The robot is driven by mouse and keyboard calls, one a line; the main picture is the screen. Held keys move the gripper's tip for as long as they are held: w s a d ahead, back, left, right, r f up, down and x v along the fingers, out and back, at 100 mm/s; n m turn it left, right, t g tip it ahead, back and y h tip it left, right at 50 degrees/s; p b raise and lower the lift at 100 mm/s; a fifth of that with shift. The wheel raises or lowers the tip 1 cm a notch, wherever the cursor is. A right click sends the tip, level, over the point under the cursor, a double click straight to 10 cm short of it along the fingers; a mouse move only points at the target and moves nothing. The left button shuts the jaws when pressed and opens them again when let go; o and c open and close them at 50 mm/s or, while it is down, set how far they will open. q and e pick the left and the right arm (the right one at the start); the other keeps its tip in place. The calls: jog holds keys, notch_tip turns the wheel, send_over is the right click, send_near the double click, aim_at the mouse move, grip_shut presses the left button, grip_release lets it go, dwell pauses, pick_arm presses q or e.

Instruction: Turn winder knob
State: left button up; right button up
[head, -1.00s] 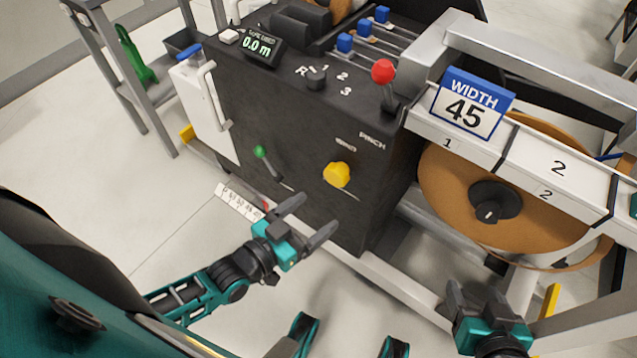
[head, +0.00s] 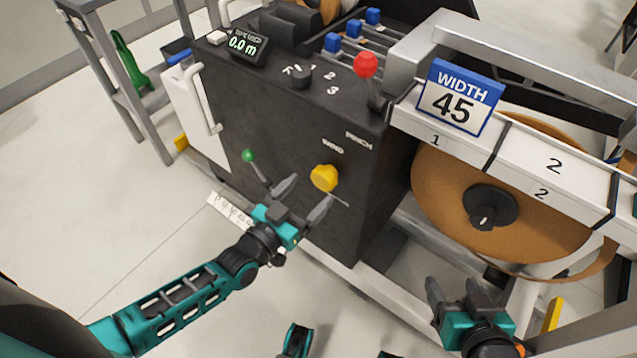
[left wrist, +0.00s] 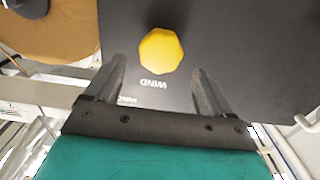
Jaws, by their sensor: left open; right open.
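The yellow winder knob (head: 324,178) sits on the dark front panel of the machine, below the word WIND. In the left wrist view the knob (left wrist: 160,51) lies ahead of the fingertips, roughly midway between them. My left gripper (head: 303,198) is open and empty, its fingers pointing at the panel just below and left of the knob. The left gripper (left wrist: 161,72) does not appear to touch the knob. My right gripper (head: 456,292) is open and empty, low at the right, in front of the tape reel and apart from the panel.
A green-tipped lever (head: 249,156) stands left of the knob, close to my left gripper. A red-ball lever (head: 366,66) rises from the top corner. A brown tape reel (head: 440,200) and a WIDTH 45 sign (head: 460,97) are at the right. The floor at left is clear.

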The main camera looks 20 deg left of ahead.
aim_at(319, 180)
pick_arm(q)
jog(key=shift+b+x, duration=0.35)
jog(key=shift+x, duration=1.9)
jog(key=c, duration=1)
jog(key=shift+n, duration=0.4)
jog(key=n, duration=0.2)
jog(key=shift+n, duration=0.4)
jog(key=shift+a+f+n, duration=0.1)
jog(key=shift+n, duration=1.5)
